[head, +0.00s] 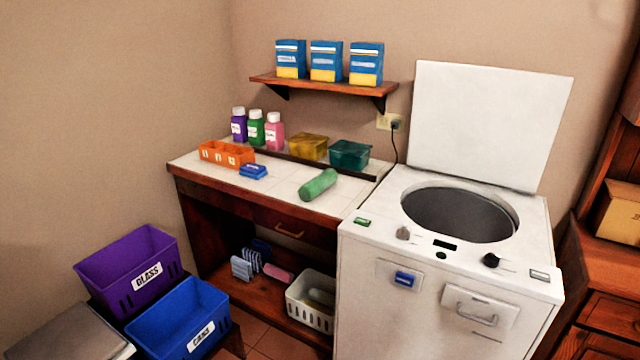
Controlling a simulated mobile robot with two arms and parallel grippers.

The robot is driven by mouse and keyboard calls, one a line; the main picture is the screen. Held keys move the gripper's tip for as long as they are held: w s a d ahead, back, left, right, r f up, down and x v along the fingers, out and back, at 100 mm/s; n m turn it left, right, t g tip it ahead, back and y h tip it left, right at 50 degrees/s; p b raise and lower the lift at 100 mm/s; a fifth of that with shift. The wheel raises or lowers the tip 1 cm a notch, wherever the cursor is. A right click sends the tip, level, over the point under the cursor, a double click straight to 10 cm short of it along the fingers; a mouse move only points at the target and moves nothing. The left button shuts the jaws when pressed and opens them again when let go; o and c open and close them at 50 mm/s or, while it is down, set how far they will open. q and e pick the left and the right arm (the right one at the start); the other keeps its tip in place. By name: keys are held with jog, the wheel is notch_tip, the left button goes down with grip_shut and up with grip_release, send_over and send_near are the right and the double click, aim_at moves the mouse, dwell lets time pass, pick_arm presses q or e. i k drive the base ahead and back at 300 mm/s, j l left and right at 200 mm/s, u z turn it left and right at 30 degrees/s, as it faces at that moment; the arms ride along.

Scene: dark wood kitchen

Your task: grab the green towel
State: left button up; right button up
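The green towel (318,185) looks like a rolled-up cylinder. It lies at a slant on the white tiled counter (285,189), near the counter's front edge and left of the washing machine. Nothing covers it. Neither of my grippers shows in the head view.
The top-loading washing machine (390,260) stands right of the counter with its lid (490,120) up. On the counter are an orange tray (227,153), a blue item (253,171), several bottles, and yellow (308,147) and teal (349,155) containers. Purple (130,268) and blue (180,320) bins stand at lower left.

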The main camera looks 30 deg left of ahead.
aim_at(307, 192)
jog(key=i+j+u, duration=0.15)
jog(key=i+j, duration=0.7)
jog(key=i, duration=0.1)
